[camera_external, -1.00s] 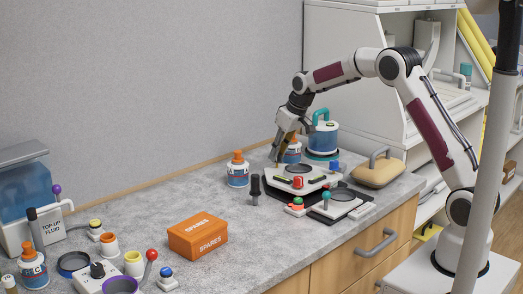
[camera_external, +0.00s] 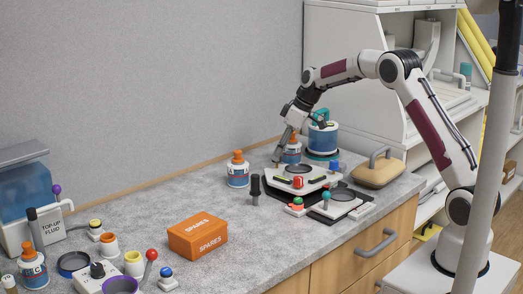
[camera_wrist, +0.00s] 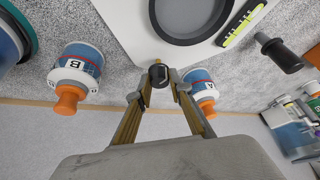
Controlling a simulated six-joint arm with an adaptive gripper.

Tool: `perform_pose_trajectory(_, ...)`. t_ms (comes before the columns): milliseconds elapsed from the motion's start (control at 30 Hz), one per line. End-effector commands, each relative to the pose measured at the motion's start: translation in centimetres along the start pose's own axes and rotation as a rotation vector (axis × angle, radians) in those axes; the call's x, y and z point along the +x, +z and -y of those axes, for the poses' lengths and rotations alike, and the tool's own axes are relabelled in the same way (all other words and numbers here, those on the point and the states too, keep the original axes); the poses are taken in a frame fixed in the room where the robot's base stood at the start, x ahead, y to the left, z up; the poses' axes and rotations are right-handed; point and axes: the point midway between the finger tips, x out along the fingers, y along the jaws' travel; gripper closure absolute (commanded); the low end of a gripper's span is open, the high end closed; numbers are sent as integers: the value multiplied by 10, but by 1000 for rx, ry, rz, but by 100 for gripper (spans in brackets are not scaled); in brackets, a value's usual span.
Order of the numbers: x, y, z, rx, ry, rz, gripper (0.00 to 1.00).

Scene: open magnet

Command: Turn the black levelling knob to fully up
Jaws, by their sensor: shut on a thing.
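The black levelling knob (camera_wrist: 158,76), with a small yellow mark at its far side, sits at the edge of the white instrument (camera_wrist: 135,32). My gripper (camera_wrist: 159,80) is shut on the knob, one fingertip on each side of it. In the external view the white instrument (camera_external: 279,184) stands toward the back of the counter. My gripper (camera_external: 278,157) reaches down to its back left edge there, and the knob is hidden. The knob's exact turn angle is hard to read.
Orange-capped bottles (camera_wrist: 79,72) (camera_wrist: 202,88) stand close on both sides of my fingers. A black upright handle (camera_external: 255,188) stands left of the instrument. A teal-topped canister (camera_external: 322,138) is behind. An orange spares box (camera_external: 198,236) lies farther left, with bare counter between.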

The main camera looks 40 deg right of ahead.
Motion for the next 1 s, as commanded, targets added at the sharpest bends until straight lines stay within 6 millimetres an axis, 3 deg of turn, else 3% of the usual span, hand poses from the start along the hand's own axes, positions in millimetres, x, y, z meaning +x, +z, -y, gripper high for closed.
perform_pose_trajectory(767,0,0,0,-77,-40,-2,100)
perform_pose_trajectory(800,0,0,0,-77,-40,-2,70)
perform_pose_trajectory(833,0,0,0,-77,-40,-2,63)
perform_pose_trajectory(1000,0,0,0,-77,-39,-2,63)
